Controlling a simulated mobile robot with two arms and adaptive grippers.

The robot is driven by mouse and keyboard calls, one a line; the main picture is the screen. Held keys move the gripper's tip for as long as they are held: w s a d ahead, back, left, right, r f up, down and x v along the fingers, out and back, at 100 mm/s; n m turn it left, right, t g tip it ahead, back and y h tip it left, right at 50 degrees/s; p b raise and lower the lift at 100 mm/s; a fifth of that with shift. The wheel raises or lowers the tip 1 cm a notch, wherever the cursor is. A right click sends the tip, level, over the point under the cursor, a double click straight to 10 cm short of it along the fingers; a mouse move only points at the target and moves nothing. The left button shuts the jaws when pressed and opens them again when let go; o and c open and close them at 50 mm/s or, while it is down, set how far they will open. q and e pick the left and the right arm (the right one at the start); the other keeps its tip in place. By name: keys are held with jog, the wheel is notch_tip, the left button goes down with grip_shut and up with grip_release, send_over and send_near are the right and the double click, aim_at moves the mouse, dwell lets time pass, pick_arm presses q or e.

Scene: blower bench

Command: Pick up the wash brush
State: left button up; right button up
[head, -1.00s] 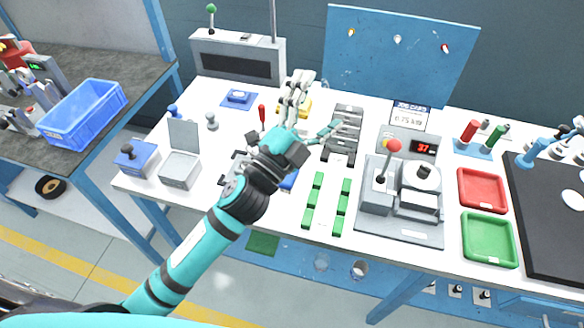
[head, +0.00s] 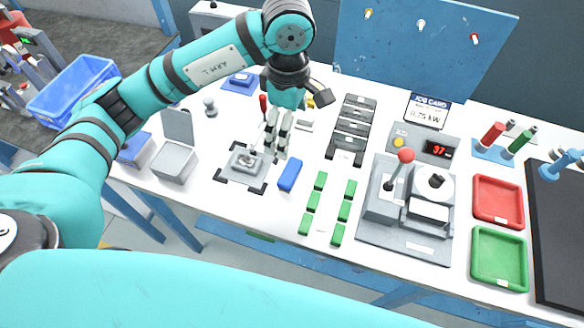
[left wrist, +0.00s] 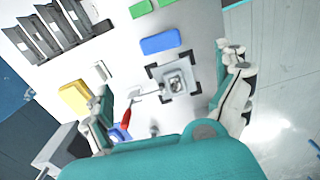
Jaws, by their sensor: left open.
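A slim tool with a red handle (head: 263,104) and a pale shaft, which appears to be the wash brush, lies on the white bench. In the left wrist view its red handle (left wrist: 126,117) is near the left finger, and its shaft runs toward a square grey fixture (left wrist: 174,83). My left gripper (head: 275,148) points down over the bench, beside the fixture and the tool, open with nothing between its fingers. Its spread fingers also show in the left wrist view (left wrist: 178,72). The fingers partly hide the tool in the head view. My right gripper is not in view.
A blue block (head: 290,175) lies right of the fixture. Several green blocks (head: 313,202), a dark slotted rack (head: 352,128) and a grey press with a red knob (head: 405,155) stand farther right. An open grey box (head: 175,160) is on the left.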

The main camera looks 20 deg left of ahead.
pick_arm(q)
jog(key=p, duration=0.3)
send_over(290, 171)
notch_tip(290, 171, down, 12)
jog(key=shift+s+r, duration=0.1)
jog(key=shift+r, duration=0.15)
jog(key=shift+f, duration=0.6)
notch_tip(290, 171, down, 4)
jog(key=shift+r+p, duration=0.2)
jog(key=shift+p, duration=0.65)
jog(key=shift+f, duration=0.3)
jog(key=shift+c, duration=0.4)
jog(key=c, duration=0.9)
